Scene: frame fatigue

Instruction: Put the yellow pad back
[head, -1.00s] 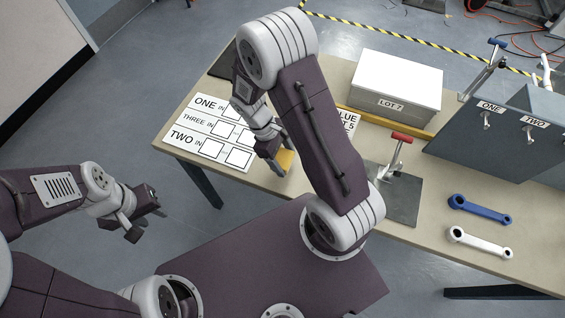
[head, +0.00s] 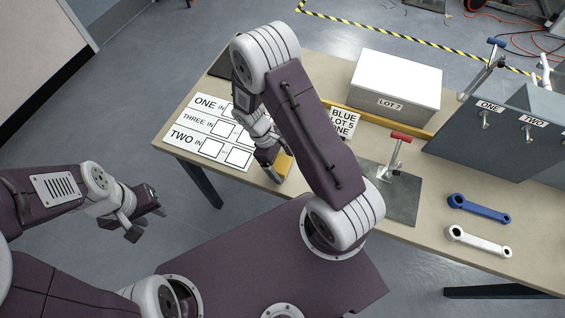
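The yellow pad (head: 284,165) is a small yellow-orange block at the table's front edge, just right of the printed card. My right gripper (head: 270,168) is at the pad's left side, its fingers pointing down. The arm and hand hide part of the fingers, and I cannot tell whether they are closed on the pad or only beside it. My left gripper (head: 152,212) is off the table's front left, over the floor, away from everything; its fingers look apart and empty.
A card (head: 205,130) with ONE, THREE, TWO rows and boxes lies at left. A "BLUE LOT 5" sign (head: 343,122), a white LOT 7 box (head: 397,85), a red-handled clamp (head: 398,150), a grey panel with hooks (head: 500,130), blue (head: 480,208) and white (head: 478,243) links stand rightward.

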